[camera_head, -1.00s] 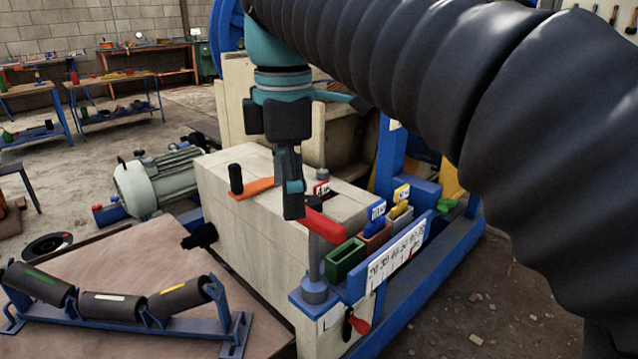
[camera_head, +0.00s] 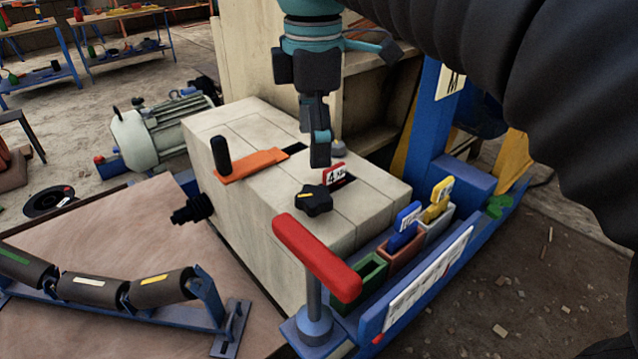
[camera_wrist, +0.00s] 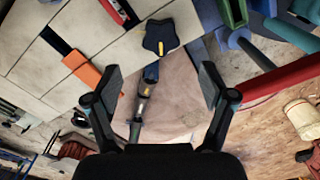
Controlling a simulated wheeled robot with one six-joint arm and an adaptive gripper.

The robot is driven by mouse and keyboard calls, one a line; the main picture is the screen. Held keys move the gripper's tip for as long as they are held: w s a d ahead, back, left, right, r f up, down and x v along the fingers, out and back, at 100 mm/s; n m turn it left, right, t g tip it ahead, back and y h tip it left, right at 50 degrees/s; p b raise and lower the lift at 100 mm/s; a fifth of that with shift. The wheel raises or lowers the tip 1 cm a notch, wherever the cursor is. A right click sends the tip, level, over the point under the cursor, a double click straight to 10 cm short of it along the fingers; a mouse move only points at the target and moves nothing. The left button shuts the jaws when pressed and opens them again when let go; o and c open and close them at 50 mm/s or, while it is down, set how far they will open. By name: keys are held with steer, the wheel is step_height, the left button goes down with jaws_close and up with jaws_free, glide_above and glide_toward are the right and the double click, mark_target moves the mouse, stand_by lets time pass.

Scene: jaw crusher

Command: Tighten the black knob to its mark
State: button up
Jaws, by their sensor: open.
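The black knob (camera_head: 317,203) is a lobed star knob on the top of the pale block, with a yellow line on it. It also shows in the wrist view (camera_wrist: 160,31), top centre, its yellow line towards my gripper. My gripper (camera_head: 320,160) points down just above and behind the knob in the head view, apart from it. In the wrist view my gripper's fingers (camera_wrist: 161,82) are spread wide with nothing between them, and the knob lies beyond the tips. I cannot make out a separate mark beside the knob.
A red T-handle (camera_head: 312,255) rises on a post in front of the knob. A red numbered tag (camera_head: 335,174) stands in a slot behind it. An orange lever (camera_head: 252,165) with a black grip lies left. Coloured bins with blue and yellow tags (camera_head: 405,220) stand right.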

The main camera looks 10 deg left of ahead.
mark_target(314, 196)
step_height(314, 196, down, 10)
steer(key=shift+s+r+b, duration=0.1)
steer(key=shift+r+b, duration=0.15)
steer(key=shift+b, duration=0.7)
steer(key=c, duration=1.1)
